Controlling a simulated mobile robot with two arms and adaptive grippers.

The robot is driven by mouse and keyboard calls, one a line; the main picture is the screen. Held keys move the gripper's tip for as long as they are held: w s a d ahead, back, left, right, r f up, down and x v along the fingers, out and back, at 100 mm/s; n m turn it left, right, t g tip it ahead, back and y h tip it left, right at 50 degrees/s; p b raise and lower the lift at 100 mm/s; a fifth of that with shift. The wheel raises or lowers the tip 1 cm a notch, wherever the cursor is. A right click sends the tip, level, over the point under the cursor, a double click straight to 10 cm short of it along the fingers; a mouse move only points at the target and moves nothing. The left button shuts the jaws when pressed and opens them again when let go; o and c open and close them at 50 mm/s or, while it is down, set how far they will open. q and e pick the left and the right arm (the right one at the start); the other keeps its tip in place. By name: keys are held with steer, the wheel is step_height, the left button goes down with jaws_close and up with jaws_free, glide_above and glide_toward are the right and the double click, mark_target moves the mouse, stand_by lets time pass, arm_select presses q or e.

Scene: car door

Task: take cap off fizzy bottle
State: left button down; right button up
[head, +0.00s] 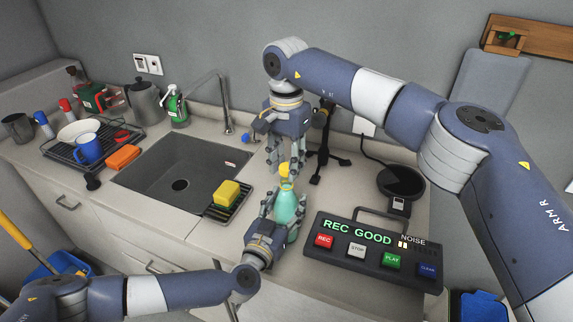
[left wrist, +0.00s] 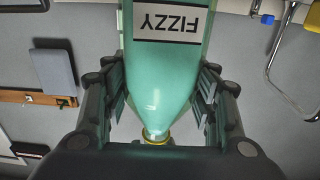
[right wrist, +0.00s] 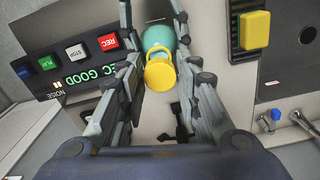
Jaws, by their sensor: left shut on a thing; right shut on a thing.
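The fizzy bottle (head: 287,209) is teal and stands on the counter. My left gripper (head: 282,214) is shut around its body. In the left wrist view the bottle (left wrist: 160,75) shows its FIZZY label upside down, between the fingers, with a yellow ring at its neck. My right gripper (head: 285,168) points down above the bottle and is shut on the yellow cap (head: 285,169). In the right wrist view the cap (right wrist: 160,72) lies between the fingers, in front of the teal bottle (right wrist: 157,38).
A recorder box (head: 375,250) reading REC GOOD stands right of the bottle. A yellow sponge (head: 227,193) on a dark rack (head: 213,212) lies to the left, by the sink (head: 165,170). A black stand (head: 325,150) and a round black device (head: 402,182) stand behind.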

mark_target(286, 166)
steer(key=shift+r, duration=1.55)
arm_select(q)
steer(key=c, duration=0.6)
jaws_free()
steer(key=shift+o, duration=0.2)
